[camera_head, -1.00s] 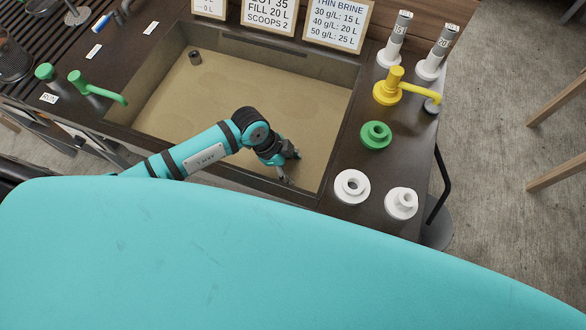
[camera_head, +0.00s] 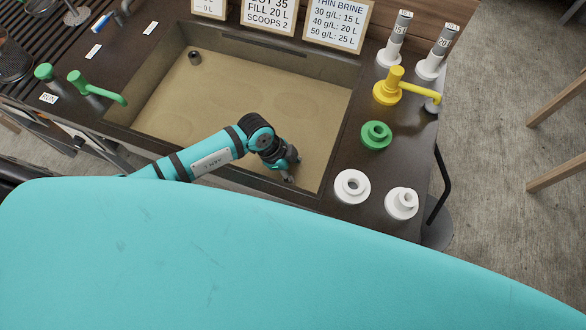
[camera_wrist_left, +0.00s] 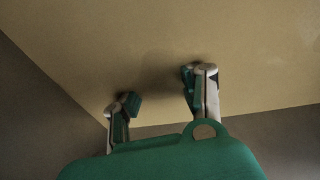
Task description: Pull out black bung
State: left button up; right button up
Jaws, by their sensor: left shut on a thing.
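My left gripper (camera_head: 291,170) reaches down to the sandy-coloured floor of the basin (camera_head: 240,165), in the near right part. A short dark cylinder (camera_head: 195,57) stands upright in the basin's far left corner, away from the gripper. My right gripper is in neither view.
Right of the basin stand a yellow spout (camera_head: 388,92), a green ring (camera_head: 376,135), two white fittings (camera_head: 352,187) and (camera_head: 402,203), and two white posts at the back. A green tap (camera_head: 95,87) is at the left. Signs line the back. The basin's middle is clear.

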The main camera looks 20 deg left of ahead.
aim_at(293, 170)
pick_arm(q)
jog(key=o, duration=0.5)
jog(key=shift+c, duration=0.2)
grip_shut()
jog(key=shift+r+p, duration=0.6)
jog(key=shift+p, duration=0.3)
grip_release()
grip_shut()
jog(key=shift+r+p, duration=2)
jog(key=shift+p, duration=0.4)
